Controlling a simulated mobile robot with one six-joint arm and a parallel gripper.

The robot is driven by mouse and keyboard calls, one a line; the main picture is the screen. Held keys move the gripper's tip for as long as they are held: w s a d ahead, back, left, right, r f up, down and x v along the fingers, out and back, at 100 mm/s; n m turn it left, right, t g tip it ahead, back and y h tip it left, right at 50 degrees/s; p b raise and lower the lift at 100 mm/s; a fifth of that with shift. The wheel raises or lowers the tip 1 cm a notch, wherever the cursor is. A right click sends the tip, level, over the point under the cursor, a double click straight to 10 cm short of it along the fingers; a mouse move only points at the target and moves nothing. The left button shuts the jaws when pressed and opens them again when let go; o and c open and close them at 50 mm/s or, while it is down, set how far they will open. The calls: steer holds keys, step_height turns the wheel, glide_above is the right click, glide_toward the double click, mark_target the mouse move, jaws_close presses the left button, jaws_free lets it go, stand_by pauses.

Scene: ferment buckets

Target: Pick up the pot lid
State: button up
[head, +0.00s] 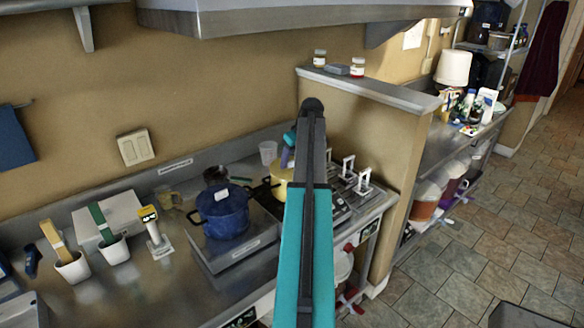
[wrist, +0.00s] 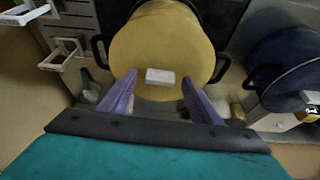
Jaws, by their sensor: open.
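A yellow pot (head: 279,175) stands on the stove, partly hidden behind my arm in the head view. In the wrist view its round yellow lid (wrist: 160,42) fills the upper middle, with a small white block-shaped knob (wrist: 160,77) near its front. My gripper (wrist: 159,80) is open, its two purple fingertips on either side of the knob with gaps showing. I cannot tell how far above the lid they are. A blue pot (head: 225,222) with a lid and white knob stands to the left; it also shows in the wrist view (wrist: 290,70) at right.
White metal stands (head: 364,180) are right of the yellow pot. A clear cup (head: 268,152) is behind it. White holders with green (head: 114,248) and yellow handles stand on the counter at left. A raised ledge (head: 370,87) with small jars is behind; a hood (head: 290,15) hangs above.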

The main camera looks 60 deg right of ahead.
stand_by(0.4)
steer(key=c, duration=1.2)
steer(key=shift+r, duration=0.15)
steer(key=shift+r+b, duration=1.2)
steer(key=shift+r, duration=0.35)
steer(key=s+a+r+b, duration=0.1)
steer(key=s+a+b, duration=0.4)
steer(key=s+a, duration=0.4)
steer(key=s, duration=0.4)
steer(key=shift+a+r, duration=0.25)
steer(key=shift+r, duration=0.1)
